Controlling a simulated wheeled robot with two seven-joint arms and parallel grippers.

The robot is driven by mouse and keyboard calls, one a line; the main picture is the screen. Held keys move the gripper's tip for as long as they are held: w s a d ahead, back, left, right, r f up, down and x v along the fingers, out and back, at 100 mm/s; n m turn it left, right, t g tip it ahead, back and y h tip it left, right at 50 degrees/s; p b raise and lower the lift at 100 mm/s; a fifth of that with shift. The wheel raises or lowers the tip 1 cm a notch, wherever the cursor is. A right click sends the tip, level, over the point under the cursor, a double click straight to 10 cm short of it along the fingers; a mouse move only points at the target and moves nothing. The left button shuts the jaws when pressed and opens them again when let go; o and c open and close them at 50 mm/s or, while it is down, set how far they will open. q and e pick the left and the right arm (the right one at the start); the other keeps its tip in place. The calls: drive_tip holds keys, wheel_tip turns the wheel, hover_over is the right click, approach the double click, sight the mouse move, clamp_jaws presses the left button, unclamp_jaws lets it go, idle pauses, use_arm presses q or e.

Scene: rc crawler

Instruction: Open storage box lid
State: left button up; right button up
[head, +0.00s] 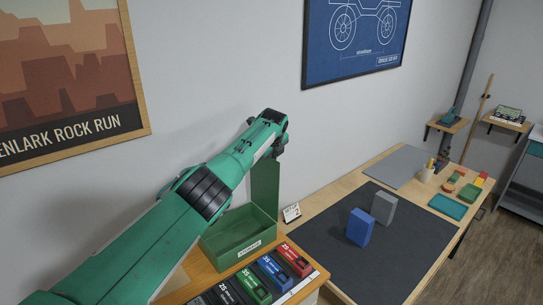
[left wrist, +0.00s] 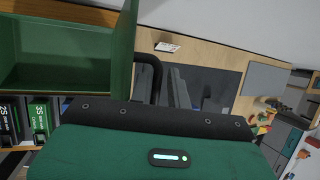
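The green storage box (head: 238,256) sits on the wooden shelf top at lower centre of the head view, its white label facing forward. Its inside is open to view and looks empty. The green lid (head: 265,187) stands upright at the box's back right. In the left wrist view the box (left wrist: 55,78) fills the upper left, with the lid (left wrist: 124,50) upright at its right side. My left gripper (head: 280,144) is above the lid's top in the head view. A dark finger (left wrist: 152,75) shows just right of the lid in the wrist view; the finger gap is hidden. My right gripper is out of view.
Battery-like packs in black, green, blue (head: 277,269) and red (head: 294,258) line the front of the box. A small card (head: 291,212) stands right of the lid. The workbench mat (head: 400,240) holds a blue block (head: 360,227) and a grey block (head: 383,207).

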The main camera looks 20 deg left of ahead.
use_arm(q)
drive_tip(key=shift+s+d+r+b, duration=0.1)
drive_tip(key=shift+s+r+b, duration=0.1)
drive_tip(key=shift+r+b, duration=0.35)
drive_tip(key=b+v, duration=0.4)
drive_tip(key=v, duration=0.8)
drive_tip(key=shift+s+d+r, duration=0.15)
drive_tip(key=shift+s+r, duration=0.05)
drive_tip(key=shift+r, duration=0.05)
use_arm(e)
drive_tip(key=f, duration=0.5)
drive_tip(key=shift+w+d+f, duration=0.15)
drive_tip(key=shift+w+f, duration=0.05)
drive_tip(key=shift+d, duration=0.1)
